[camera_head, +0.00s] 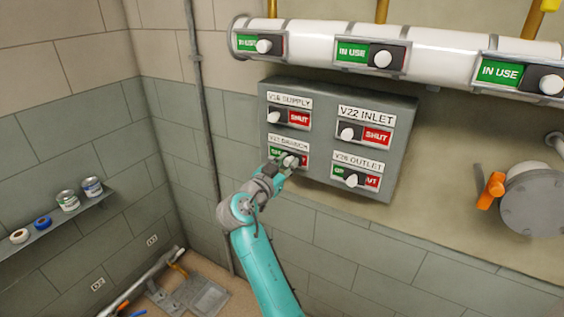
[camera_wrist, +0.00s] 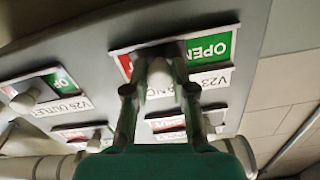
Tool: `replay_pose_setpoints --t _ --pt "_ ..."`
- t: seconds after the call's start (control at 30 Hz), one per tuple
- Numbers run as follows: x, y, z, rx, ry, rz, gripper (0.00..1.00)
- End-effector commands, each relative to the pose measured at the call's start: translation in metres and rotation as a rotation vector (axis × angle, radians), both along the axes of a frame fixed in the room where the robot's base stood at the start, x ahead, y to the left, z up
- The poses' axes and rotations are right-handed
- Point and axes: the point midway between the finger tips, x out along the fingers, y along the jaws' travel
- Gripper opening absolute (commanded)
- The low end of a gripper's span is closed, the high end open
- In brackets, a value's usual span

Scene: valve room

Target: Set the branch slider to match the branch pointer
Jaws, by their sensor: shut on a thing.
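The grey panel (camera_head: 385,183) on the wall carries several labelled sliders. The branch slider (camera_head: 277,152) is at its lower left, under the V23 BRANCH label. In the head view my gripper (camera_head: 285,163) is at this slider and partly covers it. In the wrist view the slider shows green OPEN (camera_wrist: 208,48) on one side and a strip of red on the other, with its white knob (camera_wrist: 160,78) between them. My gripper (camera_wrist: 159,92) is shut on the knob, one finger on each side. I cannot identify the branch pointer in either view.
The supply slider (camera_head: 290,118) and inlet slider (camera_head: 365,133) show SHUT; the outlet slider (camera_head: 354,179) shows green and red. A white pipe (camera_head: 440,50) with IN USE sliders runs above. An orange handle (camera_head: 492,190) sticks out at right. A shelf (camera_head: 50,228) holds tins at left.

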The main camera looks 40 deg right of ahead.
Motion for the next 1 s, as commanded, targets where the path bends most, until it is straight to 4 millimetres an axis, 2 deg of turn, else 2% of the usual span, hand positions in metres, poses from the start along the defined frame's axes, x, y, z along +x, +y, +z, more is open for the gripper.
replay_pose_setpoints --t 0.1,0.37,0.4,0.5,0.83,1.0 --pt "-0.015 -0.006 0.000 -0.001 0.000 -0.001 0.00" --pt "-0.018 -0.007 0.000 0.000 0.001 -0.005 0.00" --pt "-0.018 -0.007 0.000 0.000 0.001 -0.005 0.30" --pt "-0.018 -0.007 0.000 0.001 0.001 -0.005 0.52" --pt "-0.017 -0.004 0.000 0.000 0.001 -0.001 0.52" --pt "-0.022 0.013 0.000 -0.001 0.001 0.001 0.52"
